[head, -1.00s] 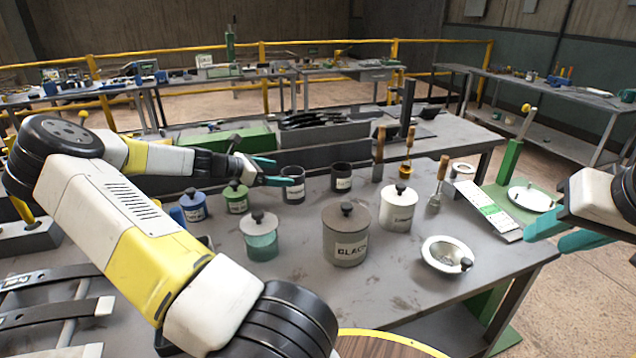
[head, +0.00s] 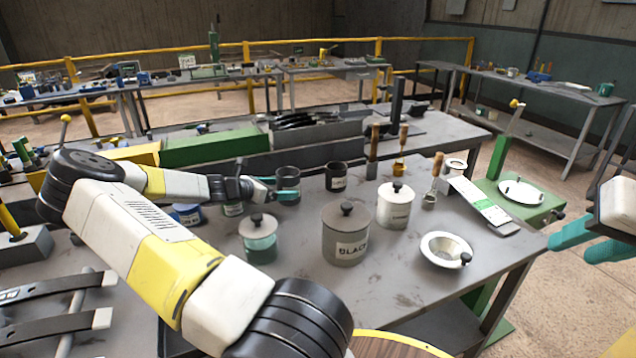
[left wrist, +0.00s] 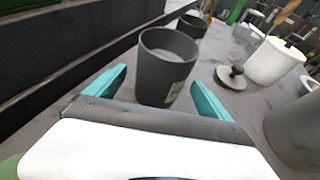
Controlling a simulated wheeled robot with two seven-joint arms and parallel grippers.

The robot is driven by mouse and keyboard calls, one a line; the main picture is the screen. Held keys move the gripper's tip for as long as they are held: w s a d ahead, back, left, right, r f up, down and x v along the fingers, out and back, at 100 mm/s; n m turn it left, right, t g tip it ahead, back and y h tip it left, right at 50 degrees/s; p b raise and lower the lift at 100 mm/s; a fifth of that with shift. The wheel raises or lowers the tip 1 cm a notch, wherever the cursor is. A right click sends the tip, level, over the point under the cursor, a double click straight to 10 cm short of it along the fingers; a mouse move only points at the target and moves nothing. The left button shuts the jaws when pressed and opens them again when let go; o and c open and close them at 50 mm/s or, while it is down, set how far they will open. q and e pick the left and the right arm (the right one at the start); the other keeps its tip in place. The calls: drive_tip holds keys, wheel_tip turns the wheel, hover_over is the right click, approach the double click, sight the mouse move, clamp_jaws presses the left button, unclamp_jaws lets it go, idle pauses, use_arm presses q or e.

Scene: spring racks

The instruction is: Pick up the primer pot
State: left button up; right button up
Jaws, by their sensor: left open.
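I cannot make out a primer label on any pot. An open dark grey pot (head: 289,176) stands upright on the table with pale contents. It also shows in the left wrist view (left wrist: 163,88), with part of a label on its right side. My left gripper (head: 284,193) is open, level with this pot. In the left wrist view its teal fingers (left wrist: 155,92) stand on either side of the pot, with gaps visible. A second open dark pot (head: 336,170) stands just beyond. My right gripper (head: 592,240) is off the table's right side, its finger gap unclear.
Nearby stand a lidded pot marked BLACK (head: 345,245), a white lidded pot (head: 395,210), a teal jar (head: 259,245) and a white bowl (head: 446,250). A low dark wall (left wrist: 60,60) runs along the left.

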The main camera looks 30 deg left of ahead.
use_arm(q)
drive_tip(key=x, duration=0.4)
drive_tip(key=shift+w, duration=0.1)
drive_tip(key=c, duration=1.9)
drive_tip(key=shift+r, duration=0.1)
clamp_jaws()
